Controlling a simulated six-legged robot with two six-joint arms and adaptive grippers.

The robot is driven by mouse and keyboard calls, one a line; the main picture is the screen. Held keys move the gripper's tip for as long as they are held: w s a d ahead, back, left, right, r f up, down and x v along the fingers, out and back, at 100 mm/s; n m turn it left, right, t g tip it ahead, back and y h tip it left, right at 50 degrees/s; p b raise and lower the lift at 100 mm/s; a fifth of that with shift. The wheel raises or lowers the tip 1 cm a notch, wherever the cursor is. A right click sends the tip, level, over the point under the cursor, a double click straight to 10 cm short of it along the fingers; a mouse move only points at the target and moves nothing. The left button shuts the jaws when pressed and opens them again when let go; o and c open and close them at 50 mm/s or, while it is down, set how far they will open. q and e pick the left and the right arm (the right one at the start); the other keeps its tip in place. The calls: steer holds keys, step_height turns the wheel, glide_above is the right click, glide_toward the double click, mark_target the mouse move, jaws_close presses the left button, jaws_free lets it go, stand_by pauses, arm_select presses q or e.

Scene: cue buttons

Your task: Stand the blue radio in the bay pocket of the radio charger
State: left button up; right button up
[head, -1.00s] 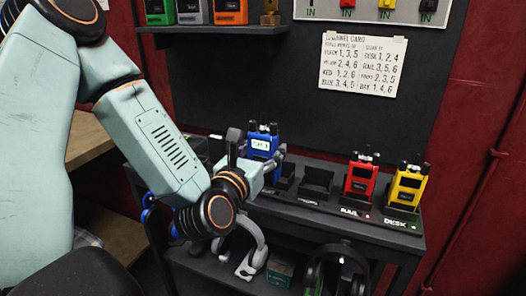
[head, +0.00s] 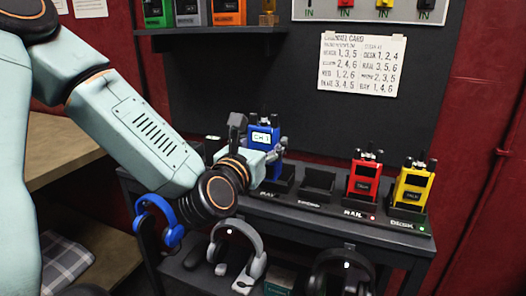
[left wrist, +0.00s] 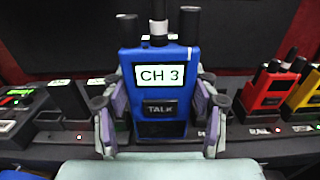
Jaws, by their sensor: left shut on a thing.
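The blue radio (head: 263,140) is upright in my left gripper (head: 262,153), its display and TALK button facing me. In the left wrist view the radio (left wrist: 157,95) reads CH 3, and the fingers (left wrist: 160,122) close on its two sides. The radio charger (head: 330,212) is a dark rack along the top of the stand. The radio is above and just behind its BAY pocket (head: 283,184), which looks empty; my gripper partly hides that end. Whether the radio's base touches anything is unclear. My right gripper is not in view.
An empty pocket (head: 317,184) is right of BAY. A red radio (head: 363,180) stands in RAIL and a yellow radio (head: 412,187) in DESK. Blue (head: 160,222) and grey headphones (head: 236,250) hang below. A channel card (head: 361,64) is on the back panel.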

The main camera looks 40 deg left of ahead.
arm_select(q)
steer(key=shift+w+b, duration=0.15)
steer(key=shift+b, duration=0.35)
steer(key=shift+w+b, duration=0.1)
steer(key=shift+b, duration=0.85)
steer(key=shift+w+a+r, duration=0.1)
steer(key=shift+w+a, duration=0.05)
steer(key=shift+w, duration=0.35)
steer(key=shift+f+b+x, duration=0.25)
steer(key=shift+x, duration=1.2)
steer(key=shift+f+b+x, duration=0.2)
steer(key=shift+x, duration=1.25)
steer(key=shift+w+a+f+b, duration=0.1)
steer(key=shift+w+b, duration=0.2)
steer(key=shift+b, duration=0.15)
steer(key=shift+f+b, duration=0.9)
steer(key=shift+b, duration=0.4)
steer(key=shift+f+b, duration=1.8)
steer(key=shift+f, duration=0.1)
